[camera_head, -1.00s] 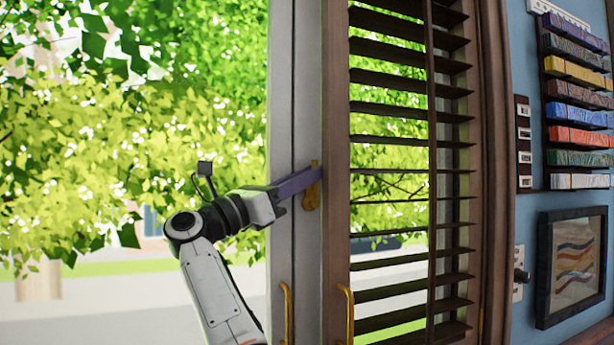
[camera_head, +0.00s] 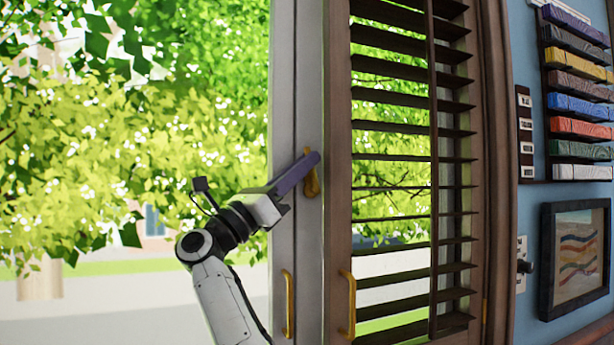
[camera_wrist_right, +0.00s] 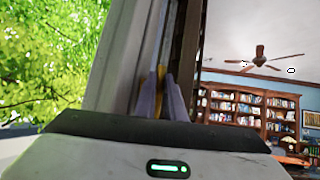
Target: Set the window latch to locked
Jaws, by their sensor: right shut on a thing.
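The brass window latch (camera_head: 312,182) is on the pale window frame (camera_head: 284,120), at its edge beside the wooden shutter. My right gripper (camera_head: 312,160) is at the latch, its purple fingers slanting up to the right across the latch's upper part and hiding some of it. In the right wrist view the gripper (camera_wrist_right: 163,92) has its two fingers on either side of the yellow latch (camera_wrist_right: 161,76), shut on it. My left gripper is in neither view.
A brown louvred shutter (camera_head: 338,210) stands just right of the latch. Brass pull handles (camera_head: 289,300) are below. A framed picture (camera_head: 577,258) and a rack of coloured bars (camera_head: 583,105) are on the blue wall at right. Bookcases (camera_wrist_right: 240,108) show in the wrist view.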

